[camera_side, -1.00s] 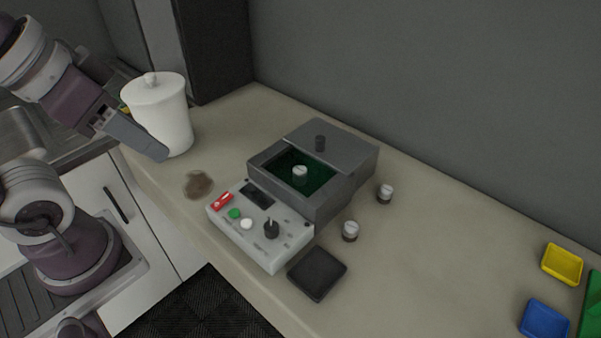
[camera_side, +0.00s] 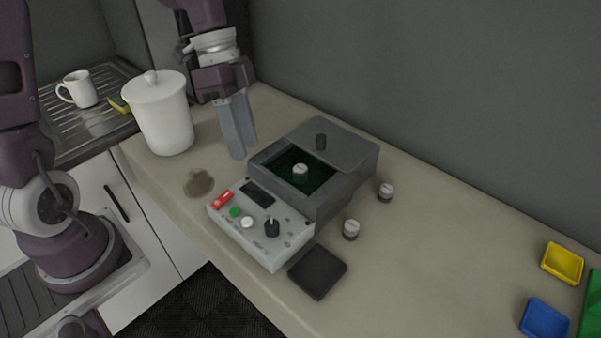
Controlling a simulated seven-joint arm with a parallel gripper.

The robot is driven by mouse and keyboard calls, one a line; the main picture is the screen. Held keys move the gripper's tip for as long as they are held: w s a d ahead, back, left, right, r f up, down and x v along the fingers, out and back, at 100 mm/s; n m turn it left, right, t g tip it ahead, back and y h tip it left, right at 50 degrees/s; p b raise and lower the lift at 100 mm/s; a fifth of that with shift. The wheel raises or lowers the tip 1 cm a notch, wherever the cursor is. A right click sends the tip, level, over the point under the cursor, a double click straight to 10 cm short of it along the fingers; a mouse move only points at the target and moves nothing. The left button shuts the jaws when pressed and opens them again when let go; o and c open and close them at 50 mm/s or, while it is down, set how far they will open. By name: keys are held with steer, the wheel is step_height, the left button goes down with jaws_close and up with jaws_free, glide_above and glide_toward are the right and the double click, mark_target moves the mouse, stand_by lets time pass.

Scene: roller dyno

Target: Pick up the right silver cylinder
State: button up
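Two small silver cylinders with dark lower bands stand upright on the counter, right of the grey machine. The right one (camera_side: 386,192) is farther back, and the other silver cylinder (camera_side: 350,230) is nearer the front. A similar silver piece (camera_side: 300,170) sits inside the machine's green-lined opening. My gripper (camera_side: 246,149) points down behind the left back corner of the machine, well left of both counter cylinders. Its two grey fingers look slightly apart, with nothing seen between them.
The grey machine (camera_side: 347,190) with its raised dark knob and white control panel (camera_side: 262,247) lies between my gripper and the cylinders. A white lidded canister (camera_side: 163,115) stands left. A black square pad (camera_side: 317,272), blue tray (camera_side: 544,319) and yellow tray (camera_side: 562,264) lie right.

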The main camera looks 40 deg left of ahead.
mark_target(274, 151)
steer(key=w+f+m+h, duration=0.2)
steer(key=w+a+f+m+h, duration=0.1)
steer(key=w+f+h, duration=0.1)
steer(key=w+f, duration=0.1)
steer(key=shift+w+a+m+h, duration=0.1)
steer(key=shift+w+m+h, duration=0.25)
steer(key=shift+m+h, duration=0.05)
steer(key=w+f+m+h, duration=0.1)
steer(key=w+a+f+m+t+h, duration=0.1)
steer(key=w+h, duration=0.1)
steer(key=shift+w+a+f, duration=0.1)
steer(key=shift+w+a, duration=0.1)
steer(key=shift+w, duration=0.05)
steer(key=x, duration=0.7)
steer(key=shift+w+a+f, duration=0.15)
steer(key=shift+f, duration=0.1)
jaws_close()
